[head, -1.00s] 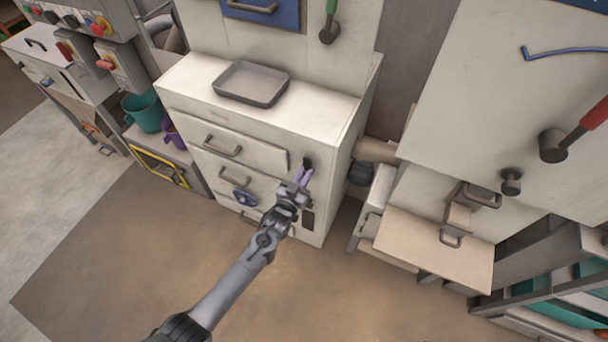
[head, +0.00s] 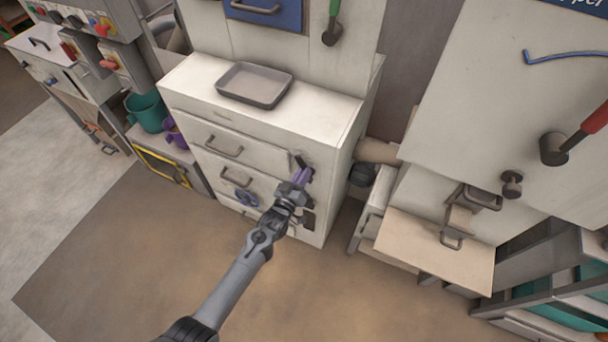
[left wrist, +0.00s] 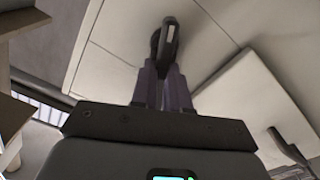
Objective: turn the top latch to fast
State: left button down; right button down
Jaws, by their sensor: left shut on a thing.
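The top latch shows as a small dark lever (head: 299,160) on the front of the white cabinet (head: 328,122), right of the top drawer. In the left wrist view the dark latch (left wrist: 168,38) stands on a round base between and beyond my fingertips. My left gripper (head: 301,176), with purple fingers, is shut on the latch; the fingers also show in the left wrist view (left wrist: 163,84). The lever looks tilted in the head view. My fingers and wrist hide part of it and the lower latch area. My right gripper is not in view.
The top drawer (head: 236,141) with its bar handle is beside the latch. A grey tray (head: 254,84) lies on the cabinet top. A beige table-like panel (head: 435,248) stands at the right. The floor in front is clear.

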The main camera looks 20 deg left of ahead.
pick_arm(q)
jog(key=n, duration=0.3)
jog(key=shift+a+f+n, duration=0.25)
jog(key=shift+a+n, duration=0.15)
jog(key=n, duration=0.2)
jog(key=shift+a+f+n, duration=0.2)
jog(key=shift+f+n, duration=0.05)
jog(key=shift+n, duration=0.15)
jog(key=n, duration=0.3)
jog(key=f+n, duration=0.1)
jog(key=n, duration=0.2)
jog(key=shift+a+f, duration=0.15)
jog(key=shift+f, duration=0.05)
jog(key=c, duration=1.1)
grip_release()
